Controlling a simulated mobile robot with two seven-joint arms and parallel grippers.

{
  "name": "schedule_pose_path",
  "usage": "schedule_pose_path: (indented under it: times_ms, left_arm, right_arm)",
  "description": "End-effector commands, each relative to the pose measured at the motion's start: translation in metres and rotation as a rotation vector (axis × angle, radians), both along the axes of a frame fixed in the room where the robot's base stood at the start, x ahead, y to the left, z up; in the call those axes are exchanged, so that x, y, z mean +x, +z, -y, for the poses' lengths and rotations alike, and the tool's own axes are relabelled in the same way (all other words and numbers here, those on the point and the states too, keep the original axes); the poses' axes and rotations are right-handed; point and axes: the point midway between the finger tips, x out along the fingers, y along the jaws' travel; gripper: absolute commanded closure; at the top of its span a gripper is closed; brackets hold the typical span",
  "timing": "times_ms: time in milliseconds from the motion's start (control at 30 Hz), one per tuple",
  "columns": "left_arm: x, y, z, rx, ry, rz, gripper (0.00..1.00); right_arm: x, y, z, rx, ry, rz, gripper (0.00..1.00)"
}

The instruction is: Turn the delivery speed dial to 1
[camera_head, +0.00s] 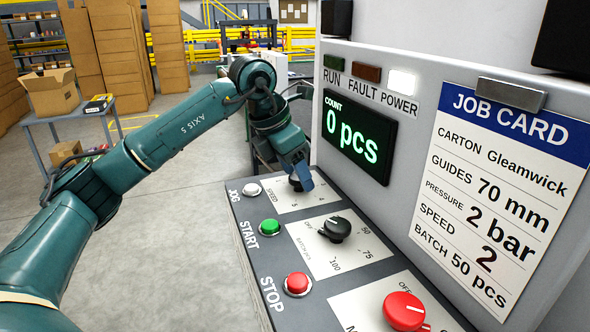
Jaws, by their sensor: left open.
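The speed dial (294,184) is a dark knob on a white plate marked SPEED, at the far end of the sloping control panel. My left gripper (302,177) reaches down over it from above, its blue-grey fingers covering much of the knob. The fingers are open; I cannot tell whether they touch the dial. The dial's pointer is hidden, so its setting cannot be read. Parts of the plate's scale show around the fingers. My right gripper is out of view.
Nearby are a white JOG button (252,190), green START button (269,227), red STOP button (298,284), black batch dial (336,229) and red knob (404,311). Behind rises a cabinet with the count display (358,137) and a job card (499,190) listing speed 2.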

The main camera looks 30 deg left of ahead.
Motion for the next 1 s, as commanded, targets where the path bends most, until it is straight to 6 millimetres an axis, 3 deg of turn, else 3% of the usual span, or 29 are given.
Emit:
schedule_pose_path:
  times_ms: [267, 800, 1000]
  left_arm:
    - [0.0007, -0.0016, 0.0002, 0.000, 0.000, 0.000, 0.42]
    - [0.0004, -0.0011, 0.0000, 0.001, 0.000, 0.001, 0.85]
    - [0.0003, -0.0011, 0.0002, 0.001, 0.011, 0.000, 0.85]
  right_arm:
    - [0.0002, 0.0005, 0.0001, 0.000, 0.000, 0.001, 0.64]
    - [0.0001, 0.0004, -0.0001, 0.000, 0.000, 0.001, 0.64]
    - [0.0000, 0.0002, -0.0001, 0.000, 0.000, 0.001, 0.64]
